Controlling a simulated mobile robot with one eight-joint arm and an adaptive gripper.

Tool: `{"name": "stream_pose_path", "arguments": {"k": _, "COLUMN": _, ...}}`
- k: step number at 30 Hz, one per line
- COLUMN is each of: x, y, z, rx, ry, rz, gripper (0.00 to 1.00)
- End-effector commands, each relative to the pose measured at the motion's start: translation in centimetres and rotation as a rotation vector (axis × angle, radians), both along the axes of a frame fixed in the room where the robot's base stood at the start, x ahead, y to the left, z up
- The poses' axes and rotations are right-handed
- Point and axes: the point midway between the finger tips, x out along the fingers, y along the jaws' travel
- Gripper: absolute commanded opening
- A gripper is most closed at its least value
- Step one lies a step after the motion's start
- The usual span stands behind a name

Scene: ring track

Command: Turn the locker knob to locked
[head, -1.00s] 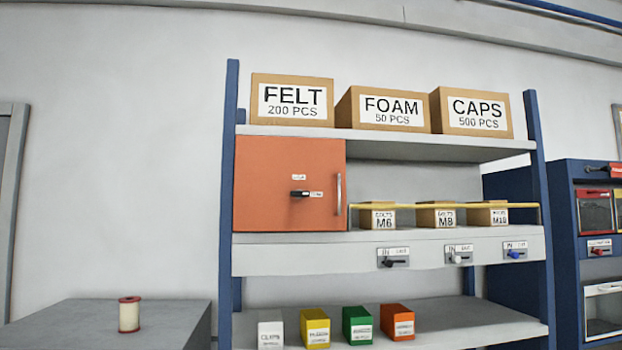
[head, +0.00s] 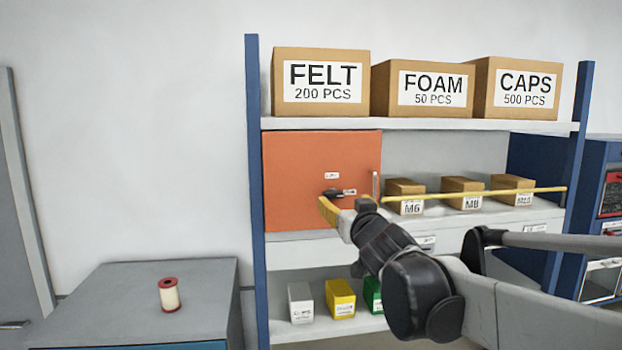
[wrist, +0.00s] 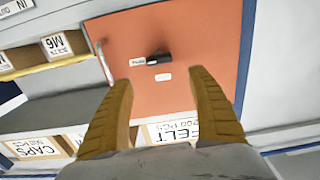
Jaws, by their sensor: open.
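The orange locker door (head: 300,162) is closed on the left of the shelf. Its black knob (head: 333,193) points sideways toward a small label (head: 349,192), and another label (head: 332,175) sits above it. The label text is too small to read. My gripper (head: 345,208) is in front of the lower middle of the door, close to the knob. In the wrist view the knob (wrist: 158,57) lies beyond and between the open yellow fingers (wrist: 160,88), with nothing between them. I cannot tell whether a finger touches it.
A vertical door handle (head: 375,186) is right of the knob. A yellow rail (head: 480,193) runs before small boxes. Large cartons (head: 320,82) stand on the top shelf. A spool (head: 169,295) is on the grey cabinet (head: 110,310) at lower left.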

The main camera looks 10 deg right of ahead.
Motion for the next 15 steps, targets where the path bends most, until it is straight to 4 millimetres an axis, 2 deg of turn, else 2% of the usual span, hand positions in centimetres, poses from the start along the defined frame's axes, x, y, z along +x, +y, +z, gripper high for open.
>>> {"name": "stream_pose_path", "arguments": {"k": 12, "x": 7.5, "y": 0.0, "z": 0.0, "rx": 0.000, "ry": 0.002, "rz": -0.002, "gripper": 0.68}}
{"name": "stream_pose_path", "arguments": {"k": 15, "x": 8.8, "y": 0.0, "z": 0.0, "rx": -0.001, "ry": 0.002, "rz": -0.002, "gripper": 0.68}}
